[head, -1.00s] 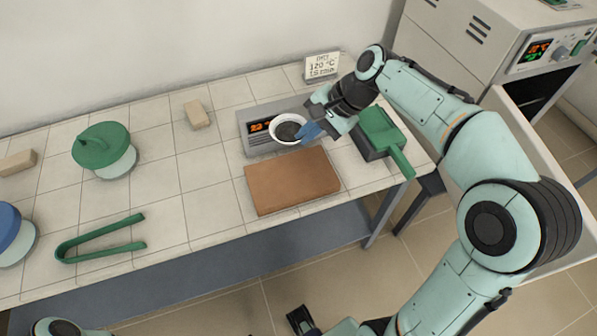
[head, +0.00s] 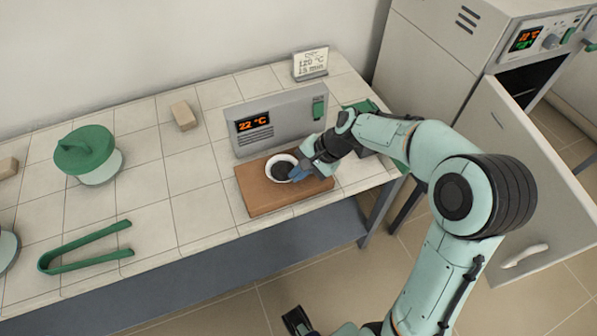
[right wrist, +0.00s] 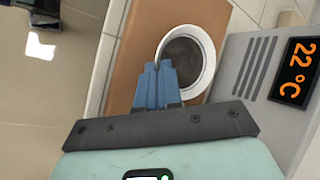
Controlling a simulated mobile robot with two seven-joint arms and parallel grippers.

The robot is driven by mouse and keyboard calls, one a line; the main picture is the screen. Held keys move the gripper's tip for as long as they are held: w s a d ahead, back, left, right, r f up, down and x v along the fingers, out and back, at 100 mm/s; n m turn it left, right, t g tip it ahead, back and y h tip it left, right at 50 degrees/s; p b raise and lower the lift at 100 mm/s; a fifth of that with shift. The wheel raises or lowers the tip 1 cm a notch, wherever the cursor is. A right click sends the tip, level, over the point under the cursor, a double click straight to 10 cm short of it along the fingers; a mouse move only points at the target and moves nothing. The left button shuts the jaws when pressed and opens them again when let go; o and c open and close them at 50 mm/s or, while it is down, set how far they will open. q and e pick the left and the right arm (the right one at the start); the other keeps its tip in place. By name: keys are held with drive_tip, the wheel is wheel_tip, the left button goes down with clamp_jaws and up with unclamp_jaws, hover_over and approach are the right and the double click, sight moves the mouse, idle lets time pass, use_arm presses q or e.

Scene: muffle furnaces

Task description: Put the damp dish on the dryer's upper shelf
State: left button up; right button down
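The damp dish (head: 281,167) is a small white bowl with dark contents, over the brown board on the bench; I cannot tell whether it touches the board. It also shows in the right wrist view (right wrist: 205,75). My right gripper (head: 298,173) has its blue fingers (right wrist: 158,85) close together at the dish's rim and appears shut on it. The large pale cabinet (head: 435,50) at the right, which looks like the dryer, has a lit display and an open door (head: 530,165). Its shelves are hidden from here.
The brown board (head: 255,195) lies before a grey box (head: 285,120) reading 22 °C. A sign (head: 311,64) stands behind. Green tongs (head: 85,248), a green-lidded pot (head: 88,155) and a small block (head: 183,115) are on the left. The open door borders the floor space right of the bench.

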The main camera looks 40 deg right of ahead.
drive_tip(key=shift+f, duration=0.15)
drive_tip(key=c, duration=1.3)
unclamp_jaws()
